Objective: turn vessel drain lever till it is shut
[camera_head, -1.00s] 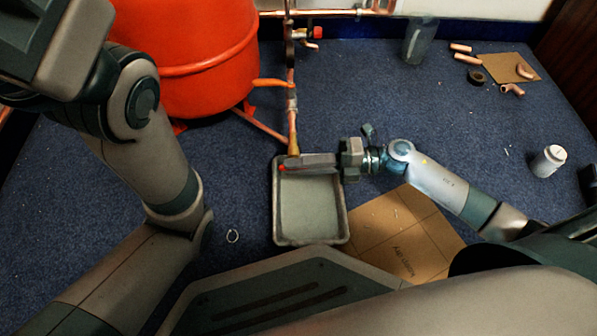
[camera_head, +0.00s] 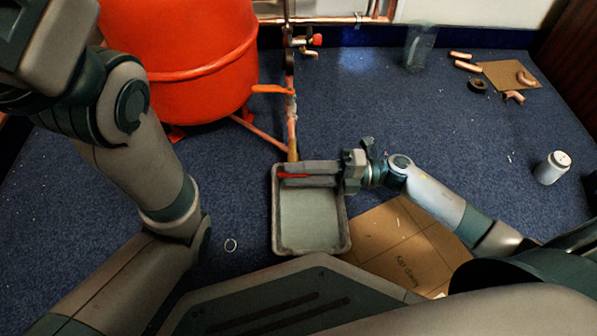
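The red vessel (camera_head: 185,60) stands on legs at the upper left. A copper pipe (camera_head: 291,125) comes down beside it to a brass end above the grey tray (camera_head: 340,225). A red lever (camera_head: 293,176) lies near this end, over the tray's far edge, pointing roughly left to right. My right gripper (camera_head: 290,172) reaches in from the right at the lever. Its fingers lie along the lever, and red shows between or beside them. I cannot tell whether they grip it. The valve body is mostly hidden. My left arm shows at the left; its gripper is out of view.
Another red-handled valve (camera_head: 317,40) sits higher on the pipework near the wall. A cardboard sheet (camera_head: 395,240) lies right of the tray. A white can (camera_head: 551,167), copper fittings (camera_head: 467,66) and a clear container (camera_head: 418,48) stand or lie farther right. Blue carpet between is free.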

